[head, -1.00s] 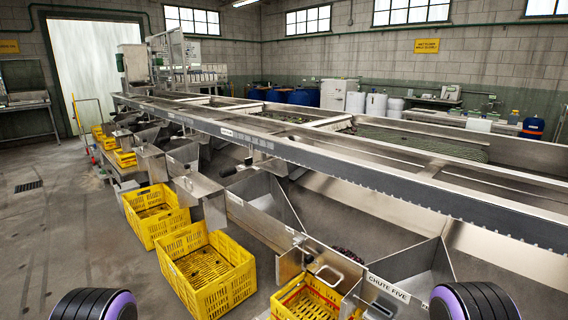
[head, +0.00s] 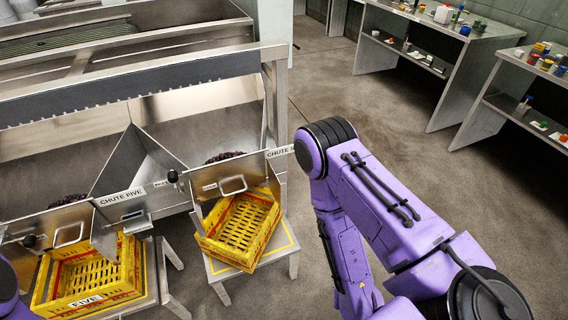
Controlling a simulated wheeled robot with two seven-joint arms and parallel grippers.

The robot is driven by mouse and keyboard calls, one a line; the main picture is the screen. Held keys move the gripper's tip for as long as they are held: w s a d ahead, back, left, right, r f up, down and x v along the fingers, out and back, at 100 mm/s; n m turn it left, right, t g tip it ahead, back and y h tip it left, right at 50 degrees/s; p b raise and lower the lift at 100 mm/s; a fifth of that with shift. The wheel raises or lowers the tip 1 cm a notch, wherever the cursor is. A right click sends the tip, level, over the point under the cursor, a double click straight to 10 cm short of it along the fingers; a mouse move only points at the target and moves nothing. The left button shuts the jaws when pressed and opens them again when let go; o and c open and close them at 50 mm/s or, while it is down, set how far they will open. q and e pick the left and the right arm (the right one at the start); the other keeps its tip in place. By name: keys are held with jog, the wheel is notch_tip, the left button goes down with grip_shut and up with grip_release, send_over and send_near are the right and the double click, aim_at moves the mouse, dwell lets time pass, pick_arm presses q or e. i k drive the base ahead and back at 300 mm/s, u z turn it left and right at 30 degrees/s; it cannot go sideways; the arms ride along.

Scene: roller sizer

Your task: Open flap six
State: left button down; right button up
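The chute at the right end carries a partly hidden label reading "CHUTE S" (head: 281,152). At its mouth a steel flap (head: 250,173) with a cut-out handle (head: 233,185) stands raised. Dark round produce (head: 224,157) shows behind it. A black knob (head: 172,176) sits left of the flap. A yellow crate (head: 240,226) is below the flap; its floor looks empty. My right arm fills the right of the head view, its forearm bending down to the bottom edge; its gripper is out of view. Only a purple bit of my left arm shows at the lower left.
The right crate rests on a low stand (head: 222,270). Workbenches (head: 440,50) with small items stand at the back right. Open concrete floor lies between.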

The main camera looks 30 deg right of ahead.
aim_at(233, 176)
jog(key=z, duration=0.45)
jog(key=k, duration=1.15)
jog(key=u, duration=0.7)
jog(key=i, duration=1.3)
jog(key=z, duration=1.05)
jog(key=i, duration=0.55)
jog(key=z, duration=0.05)
